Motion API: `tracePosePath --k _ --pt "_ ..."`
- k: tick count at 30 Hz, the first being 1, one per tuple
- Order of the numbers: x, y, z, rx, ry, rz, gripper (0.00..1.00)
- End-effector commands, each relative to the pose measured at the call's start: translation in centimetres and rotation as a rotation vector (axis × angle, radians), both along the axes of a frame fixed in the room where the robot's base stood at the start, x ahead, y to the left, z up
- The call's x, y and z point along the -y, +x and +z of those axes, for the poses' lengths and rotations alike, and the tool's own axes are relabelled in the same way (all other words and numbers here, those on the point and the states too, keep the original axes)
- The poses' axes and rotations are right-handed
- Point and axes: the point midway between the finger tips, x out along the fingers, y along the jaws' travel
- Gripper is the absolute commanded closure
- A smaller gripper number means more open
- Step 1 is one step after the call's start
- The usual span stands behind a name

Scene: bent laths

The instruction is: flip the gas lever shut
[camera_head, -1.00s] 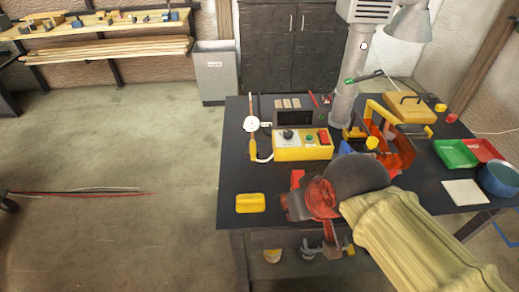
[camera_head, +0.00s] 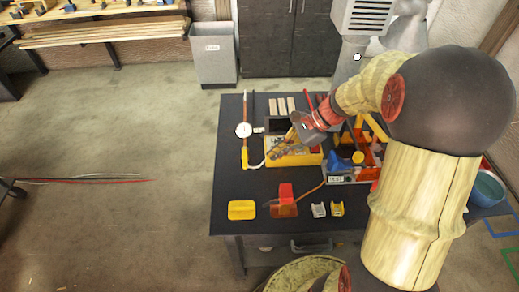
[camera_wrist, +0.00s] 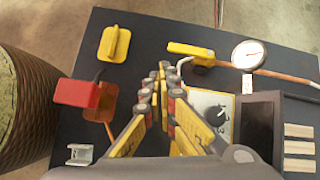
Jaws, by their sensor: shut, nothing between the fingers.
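The yellow gas lever (camera_head: 244,157) sits at the near end of a copper pipe with a white dial gauge (camera_head: 243,130), on the left side of the black table. It lies roughly in line with the pipe. In the wrist view the lever (camera_wrist: 190,50) is beyond my fingertips, beside the gauge (camera_wrist: 248,55). My gripper (camera_head: 272,157) is shut and empty, pointing down-left. It appears over the left end of the yellow control box (camera_head: 297,160), right of the lever and apart from it in the picture. Its height above the table is hard to tell.
The control box's knob (camera_wrist: 215,114) is close to my fingers. Wooden strips (camera_wrist: 299,147) lie behind. Table left of the lever is narrow.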

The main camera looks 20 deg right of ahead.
Motion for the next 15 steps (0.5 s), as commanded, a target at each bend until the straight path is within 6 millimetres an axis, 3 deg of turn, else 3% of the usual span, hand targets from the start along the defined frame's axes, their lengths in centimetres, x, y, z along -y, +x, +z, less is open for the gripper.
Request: tracePosePath --k 6,15 --pt "1.8 1.7 -0.9 -0.083 0.112 -0.156 1.0" --pt "2.1 2.0 -1.2 -0.095 0.131 -0.183 1.0"
